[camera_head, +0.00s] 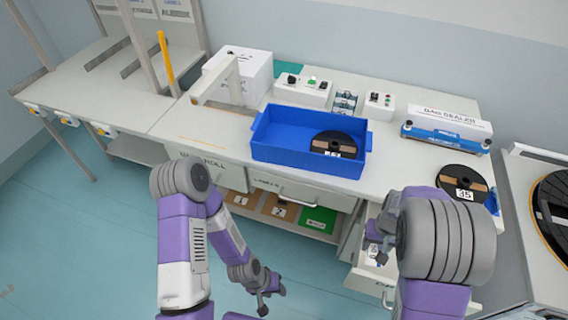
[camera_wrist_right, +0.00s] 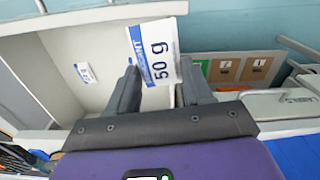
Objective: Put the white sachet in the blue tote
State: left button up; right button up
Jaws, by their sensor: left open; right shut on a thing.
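The white sachet (camera_wrist_right: 154,48), with a blue band and "50 g" print, is between the fingers of my right gripper (camera_wrist_right: 160,82) in the right wrist view. The gripper is shut on it. In the head view my right gripper (camera_head: 378,243) is below the table's front edge, over an open drawer, partly hidden by my arm. The blue tote (camera_head: 290,165) stands on the table, up and left of that gripper, with a black reel (camera_head: 334,144) inside. My left gripper (camera_head: 267,298) is open and empty, low in front of the table.
The open drawer (camera_wrist_right: 66,62) holds a small white item with blue print (camera_wrist_right: 85,73). Another black reel (camera_head: 462,182) lies on the table's right, near a bag sealer (camera_head: 446,125). Bins with labels (camera_head: 279,208) sit on a shelf below.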

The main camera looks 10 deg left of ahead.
aim_at(283, 142)
jog(key=u, duration=0.35)
jog(key=k, duration=0.8)
jog(key=u, duration=1.2)
jog(key=i, duration=1.85)
jog(key=z, duration=1.05)
